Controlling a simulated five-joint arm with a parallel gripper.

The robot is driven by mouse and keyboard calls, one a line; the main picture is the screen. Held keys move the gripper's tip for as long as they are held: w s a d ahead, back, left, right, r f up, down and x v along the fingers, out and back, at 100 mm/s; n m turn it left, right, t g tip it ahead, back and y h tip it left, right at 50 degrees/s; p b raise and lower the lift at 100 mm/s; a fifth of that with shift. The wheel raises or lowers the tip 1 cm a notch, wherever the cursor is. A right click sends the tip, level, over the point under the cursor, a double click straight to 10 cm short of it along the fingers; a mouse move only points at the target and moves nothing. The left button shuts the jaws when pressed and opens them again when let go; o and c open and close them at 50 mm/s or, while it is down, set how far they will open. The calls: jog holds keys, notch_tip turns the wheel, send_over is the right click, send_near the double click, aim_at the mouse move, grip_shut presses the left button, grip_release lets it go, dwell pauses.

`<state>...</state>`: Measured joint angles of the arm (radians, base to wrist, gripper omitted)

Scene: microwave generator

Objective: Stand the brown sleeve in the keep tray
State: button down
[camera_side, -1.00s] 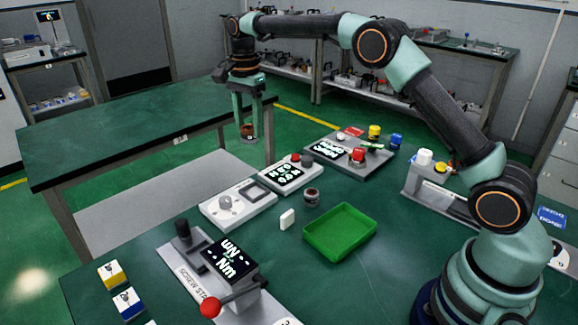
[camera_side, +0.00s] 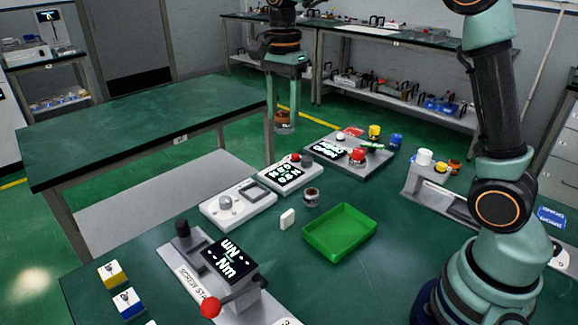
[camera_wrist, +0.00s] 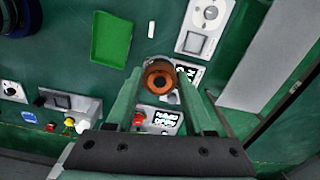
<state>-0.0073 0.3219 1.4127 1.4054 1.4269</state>
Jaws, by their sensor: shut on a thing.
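My gripper (camera_side: 284,108) is shut on the brown sleeve (camera_side: 284,122), a short ring-like piece with a dark opening. The sleeve hangs in the air at the fingertips, beyond the consoles in the side view. In the wrist view the sleeve (camera_wrist: 161,84) sits between the fingertips, its round open end facing the camera. The keep tray is taken to be the shallow green tray (camera_side: 340,232), which looks empty on the bench. It also shows in the wrist view (camera_wrist: 111,40), up and left of the sleeve.
A small dark cylinder (camera_side: 311,196) and a white block (camera_side: 287,218) stand near the tray. An empty green table (camera_side: 140,120) is at left.

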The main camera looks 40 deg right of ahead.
jog(key=s+f, duration=0.3)
jog(key=s, duration=1)
send_over(329, 242)
jog(key=shift+m, duration=0.3)
notch_tip(329, 242, down, 21)
jog(key=shift+r, duration=0.1)
jog(key=shift+c, duration=1.4)
grip_release()
